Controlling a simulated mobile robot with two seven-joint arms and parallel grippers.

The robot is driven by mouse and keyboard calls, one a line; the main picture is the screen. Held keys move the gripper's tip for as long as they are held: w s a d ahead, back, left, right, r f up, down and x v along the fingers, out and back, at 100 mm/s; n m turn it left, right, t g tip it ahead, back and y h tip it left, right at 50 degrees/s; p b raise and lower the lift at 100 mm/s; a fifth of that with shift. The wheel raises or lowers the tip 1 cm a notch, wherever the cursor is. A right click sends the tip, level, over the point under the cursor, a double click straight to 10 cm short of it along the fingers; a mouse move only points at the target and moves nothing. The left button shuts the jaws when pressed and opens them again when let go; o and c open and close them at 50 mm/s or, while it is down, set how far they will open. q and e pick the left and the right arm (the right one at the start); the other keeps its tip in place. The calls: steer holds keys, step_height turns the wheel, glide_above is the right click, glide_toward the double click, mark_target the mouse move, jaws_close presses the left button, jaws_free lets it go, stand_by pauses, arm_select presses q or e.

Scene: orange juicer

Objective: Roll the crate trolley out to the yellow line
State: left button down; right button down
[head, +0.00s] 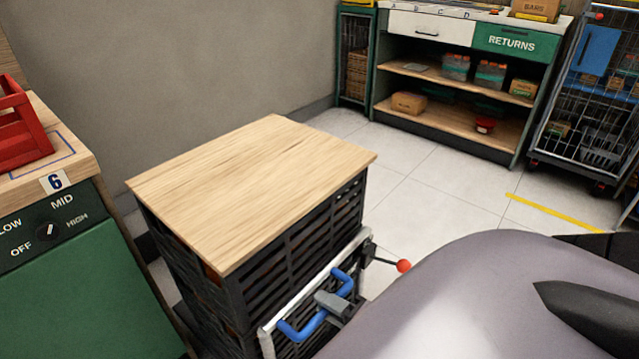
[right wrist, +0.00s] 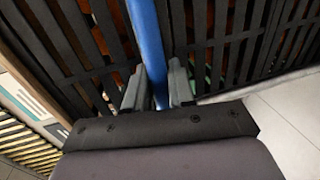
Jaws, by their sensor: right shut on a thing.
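The crate trolley (head: 290,245) is a stack of black slatted crates with a flat wooden top (head: 250,185). It stands in the middle of the head view, beside the green counter. Its blue handle (head: 297,330) is on the near right side. My right gripper (head: 334,302) is shut on this handle. In the right wrist view, the blue bar (right wrist: 146,45) runs between the fingers (right wrist: 158,92). The yellow line (head: 555,213) is on the floor to the right, apart from the trolley. My left gripper is not in view. My arm hides the trolley's lower right side.
A lever with a red knob (head: 403,266) sticks out from the trolley's right side. The green counter (head: 75,285) with a red crate (head: 22,135) is close on the left. A returns shelf (head: 455,125) and a wire cage (head: 590,110) stand behind. Pale floor (head: 430,195) lies clear between.

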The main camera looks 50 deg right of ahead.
stand_by(0.3)
steer(key=c, duration=1.1)
jaws_free()
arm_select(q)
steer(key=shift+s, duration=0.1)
arm_select(e)
steer(key=shift+s, duration=0.15)
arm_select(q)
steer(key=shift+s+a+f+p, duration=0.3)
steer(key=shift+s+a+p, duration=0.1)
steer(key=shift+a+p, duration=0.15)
arm_select(e)
steer(key=v, duration=0.7)
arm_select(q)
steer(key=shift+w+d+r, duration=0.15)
arm_select(e)
steer(key=shift+d, duration=0.1)
